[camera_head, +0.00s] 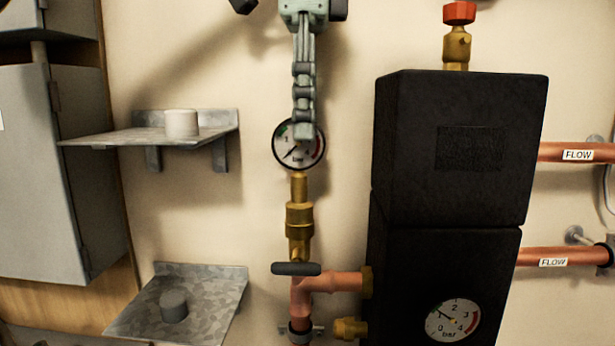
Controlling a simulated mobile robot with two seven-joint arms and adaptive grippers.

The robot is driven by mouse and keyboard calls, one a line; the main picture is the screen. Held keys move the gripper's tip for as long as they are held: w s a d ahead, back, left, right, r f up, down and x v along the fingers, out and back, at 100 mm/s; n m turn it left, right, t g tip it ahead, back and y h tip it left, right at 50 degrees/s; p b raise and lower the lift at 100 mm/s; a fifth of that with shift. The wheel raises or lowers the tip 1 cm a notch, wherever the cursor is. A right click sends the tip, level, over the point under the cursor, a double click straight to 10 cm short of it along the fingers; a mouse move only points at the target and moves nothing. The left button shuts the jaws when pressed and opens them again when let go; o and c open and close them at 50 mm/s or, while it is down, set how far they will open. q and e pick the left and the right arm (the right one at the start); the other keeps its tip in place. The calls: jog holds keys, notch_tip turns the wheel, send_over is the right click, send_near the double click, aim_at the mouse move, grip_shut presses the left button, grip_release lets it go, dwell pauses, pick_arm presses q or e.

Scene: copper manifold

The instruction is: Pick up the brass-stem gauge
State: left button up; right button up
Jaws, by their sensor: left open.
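The brass-stem gauge shows as a round white dial (288,152) with a dark rim, a needle and the word "bar". Its brass stem (299,187) runs straight down into a brass fitting (299,217) on the copper pipe. My left gripper (305,130) hangs down from the top of the view. It is open, seen edge-on, so the gap between its fingers does not show. Its fingertips overlap the upper part of the dial in the picture. I cannot tell whether they touch it. My right gripper is not in view.
A black insulated block (455,200) stands close on the right, with a second gauge (452,322) set in it. A dark valve handle (296,269) sits below the fitting. Metal shelves hold a white cylinder (182,123) and a grey cylinder (174,306). A grey cabinet (40,170) is at far left.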

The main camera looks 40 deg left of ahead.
aim_at(299, 167)
pick_arm(q)
jog(key=f, duration=0.4)
jog(key=a+f, duration=0.1)
jog(key=f, duration=0.1)
jog(key=shift+c, duration=0.6)
grip_shut()
